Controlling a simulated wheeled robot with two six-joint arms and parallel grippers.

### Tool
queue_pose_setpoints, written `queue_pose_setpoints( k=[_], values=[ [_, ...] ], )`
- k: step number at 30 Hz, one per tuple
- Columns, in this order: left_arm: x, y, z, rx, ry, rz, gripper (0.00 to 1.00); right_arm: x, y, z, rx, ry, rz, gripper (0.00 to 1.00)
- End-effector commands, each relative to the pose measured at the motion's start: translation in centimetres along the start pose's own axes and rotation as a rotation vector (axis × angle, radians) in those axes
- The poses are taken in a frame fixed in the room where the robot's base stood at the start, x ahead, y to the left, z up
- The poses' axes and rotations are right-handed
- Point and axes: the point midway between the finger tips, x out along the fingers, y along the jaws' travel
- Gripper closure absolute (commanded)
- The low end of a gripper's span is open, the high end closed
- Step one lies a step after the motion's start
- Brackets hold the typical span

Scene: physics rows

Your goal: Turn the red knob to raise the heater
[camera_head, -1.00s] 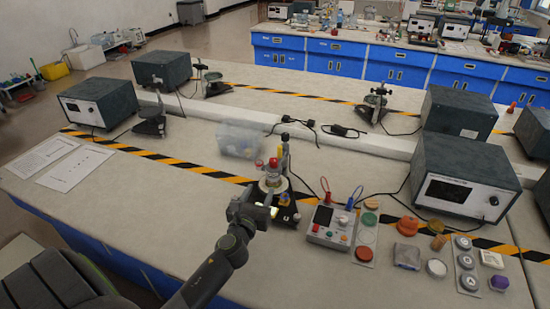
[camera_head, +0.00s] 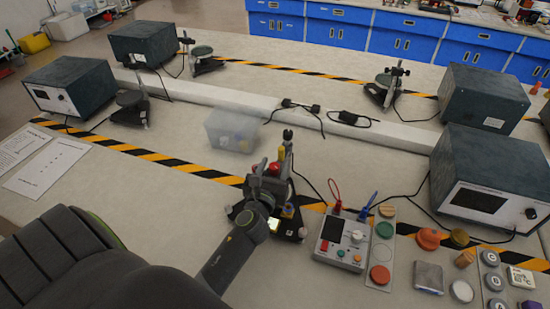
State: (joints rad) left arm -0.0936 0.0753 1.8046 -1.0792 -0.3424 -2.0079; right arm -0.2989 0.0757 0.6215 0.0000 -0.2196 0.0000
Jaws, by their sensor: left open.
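The red knob (camera_head: 273,168) shows on the small heater stand, which has a black base (camera_head: 290,233) and an upright post at its back. My left gripper (camera_head: 270,180) is over the stand, in front of and close to the knob. Its jaws are open, and the red shows between or just beyond them; I cannot tell if they touch it. My gripper and wrist hide most of the heater. My right gripper is not in view.
A grey control box (camera_head: 341,241) with cables stands just right of the stand. A clear plastic bin (camera_head: 232,131) is behind it to the left. Dark power units (camera_head: 490,185) stand at the right. The table left of my arm is mostly clear.

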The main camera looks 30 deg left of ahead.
Motion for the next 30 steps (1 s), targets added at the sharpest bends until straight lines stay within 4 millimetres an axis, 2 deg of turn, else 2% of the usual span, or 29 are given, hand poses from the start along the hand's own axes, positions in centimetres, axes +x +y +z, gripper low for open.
queue_pose_setpoints(
  k=[10,20,30],
  values=[
    [-0.06,-0.07,0.01,0.0,0.0,0.001,0.54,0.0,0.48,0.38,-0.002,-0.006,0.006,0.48],
    [-0.05,-0.08,0.01,0.0,0.0,0.0,0.96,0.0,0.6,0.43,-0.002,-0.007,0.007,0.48],
    [-0.03,-0.18,-0.08,-0.003,-0.002,0.055,0.96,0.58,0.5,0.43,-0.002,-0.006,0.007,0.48]
  ],
)
